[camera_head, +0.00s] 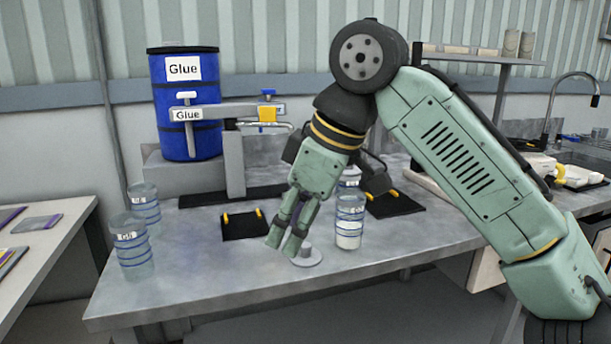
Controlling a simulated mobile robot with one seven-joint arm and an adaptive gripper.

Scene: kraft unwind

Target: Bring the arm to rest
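My arm reaches in from the right and bends down over the metal table (200,290). My gripper (283,243) points down and to the left above the table. Its two pale green fingers stand slightly apart, with nothing seen between them. A pale round disc with a knob (306,258) lies on the table just right of and below the fingertips. A clear jar with blue bands and white contents (349,228) stands to the right of the gripper. Another jar (351,177) shows partly behind it, hidden in part by the arm.
Two clear jars (133,250) (146,205) stand at the table's left side. A blue Glue drum (186,110) with a tap stands on a grey block behind. A black pad with yellow clips (244,225) lies left of my gripper. The front left table top is clear.

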